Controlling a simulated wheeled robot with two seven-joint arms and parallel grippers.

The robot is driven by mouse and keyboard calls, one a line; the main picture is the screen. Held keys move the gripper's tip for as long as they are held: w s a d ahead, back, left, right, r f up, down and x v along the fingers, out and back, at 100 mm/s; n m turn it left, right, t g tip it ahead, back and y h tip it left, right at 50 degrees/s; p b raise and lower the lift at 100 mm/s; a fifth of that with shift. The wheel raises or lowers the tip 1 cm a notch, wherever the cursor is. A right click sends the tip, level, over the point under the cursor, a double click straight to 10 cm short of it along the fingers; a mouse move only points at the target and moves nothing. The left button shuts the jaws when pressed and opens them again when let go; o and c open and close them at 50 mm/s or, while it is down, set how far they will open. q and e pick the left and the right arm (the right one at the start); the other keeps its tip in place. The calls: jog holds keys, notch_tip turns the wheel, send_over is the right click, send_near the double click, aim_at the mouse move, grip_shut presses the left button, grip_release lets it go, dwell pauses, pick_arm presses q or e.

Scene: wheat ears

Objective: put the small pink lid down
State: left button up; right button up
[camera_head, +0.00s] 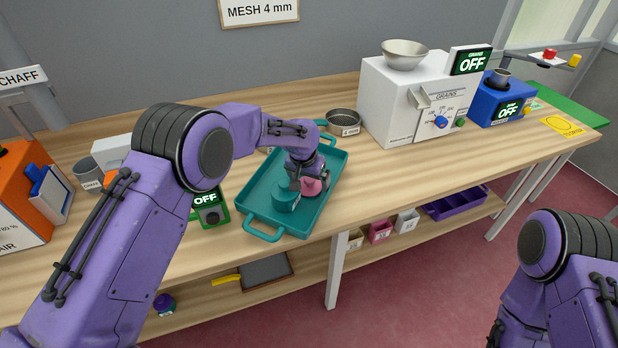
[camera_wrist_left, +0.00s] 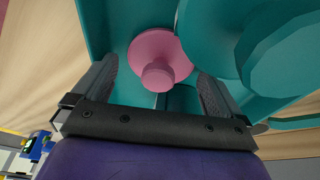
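The small pink lid (camera_head: 311,187) is at the teal tray (camera_head: 263,229), beside a round teal container (camera_head: 286,197). In the left wrist view the lid (camera_wrist_left: 172,50) shows as a pink disc with a round knob facing the camera. My left gripper (camera_head: 308,183) is low over the tray. Its two fingers (camera_wrist_left: 158,88) are spread wide, with the knob between them and clear gaps on both sides. The lid's underside is hidden, so I cannot tell exactly what it rests on. My right gripper is outside the views.
A white grain machine (camera_head: 385,95) and a blue device (camera_head: 492,106) stand to the right on the wooden bench. A metal sieve (camera_head: 343,122) stands behind the tray. A green device (camera_head: 213,217) is close to the tray's left. Bench space right of the tray is clear.

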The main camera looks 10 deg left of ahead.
aim_at(304, 194)
pick_arm(q)
jog(key=shift+r, duration=0.35)
jog(key=b+v, duration=0.2)
jog(key=v, duration=1)
jog(key=shift+r, duration=0.15)
